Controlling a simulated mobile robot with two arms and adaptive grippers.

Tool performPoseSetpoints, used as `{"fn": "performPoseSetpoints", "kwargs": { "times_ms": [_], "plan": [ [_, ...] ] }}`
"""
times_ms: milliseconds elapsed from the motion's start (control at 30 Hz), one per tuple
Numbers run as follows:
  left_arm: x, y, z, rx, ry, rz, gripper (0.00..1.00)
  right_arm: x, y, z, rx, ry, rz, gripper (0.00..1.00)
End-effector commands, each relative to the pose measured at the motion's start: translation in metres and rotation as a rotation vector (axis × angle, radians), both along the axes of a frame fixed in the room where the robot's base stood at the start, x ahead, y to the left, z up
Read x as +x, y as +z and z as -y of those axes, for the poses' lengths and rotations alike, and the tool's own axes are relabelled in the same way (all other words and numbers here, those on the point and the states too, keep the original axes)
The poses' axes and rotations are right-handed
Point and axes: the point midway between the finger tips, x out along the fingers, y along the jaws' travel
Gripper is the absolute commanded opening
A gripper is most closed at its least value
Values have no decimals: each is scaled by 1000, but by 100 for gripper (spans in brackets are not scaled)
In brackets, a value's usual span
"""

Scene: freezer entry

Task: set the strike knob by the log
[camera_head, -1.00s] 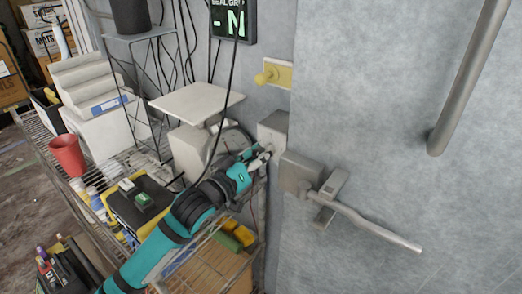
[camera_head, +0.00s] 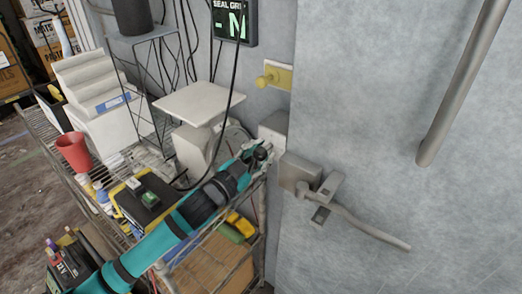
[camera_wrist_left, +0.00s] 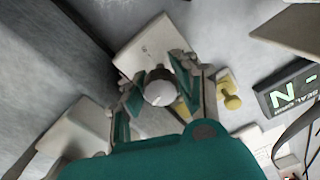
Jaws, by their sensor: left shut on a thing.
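The strike knob (camera_wrist_left: 159,92), a round grey knob with a dark rim, sits on a pale box (camera_wrist_left: 150,50) in the left wrist view. My left gripper (camera_wrist_left: 157,84) has a finger on each side of the knob and is shut on it. In the head view the same gripper (camera_head: 262,155) reaches the pale strike box (camera_head: 274,126) beside the door edge; the gripper hides the knob there. I cannot make out a readable log. My right gripper is not in view.
The grey door (camera_head: 400,120) has a lever latch (camera_head: 325,195) close right of my gripper. A yellow knob (camera_head: 268,79) and a seal display (camera_head: 234,22) are on the wall above. A wire shelf (camera_head: 60,150) with a red cup (camera_head: 73,151) stands left.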

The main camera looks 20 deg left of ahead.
Motion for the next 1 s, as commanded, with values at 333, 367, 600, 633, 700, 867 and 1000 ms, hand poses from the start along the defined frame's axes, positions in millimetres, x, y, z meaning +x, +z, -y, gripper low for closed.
{"fn": "performPoseSetpoints", "kwargs": {
  "times_ms": [333,367,600,633,700,867,1000],
  "plan": [
    [0,1,-1,242,1,87,0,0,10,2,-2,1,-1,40],
    [0,1,-1,257,1,92,0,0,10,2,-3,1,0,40],
    [0,0,-1,340,0,123,0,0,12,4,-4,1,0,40],
    [0,0,-1,345,0,125,0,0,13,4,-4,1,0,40],
    [0,0,-1,356,0,128,0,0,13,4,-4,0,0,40],
    [0,0,-1,367,0,132,0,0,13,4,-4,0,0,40],
    [0,0,-1,367,0,132,0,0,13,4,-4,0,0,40]
  ]
}}
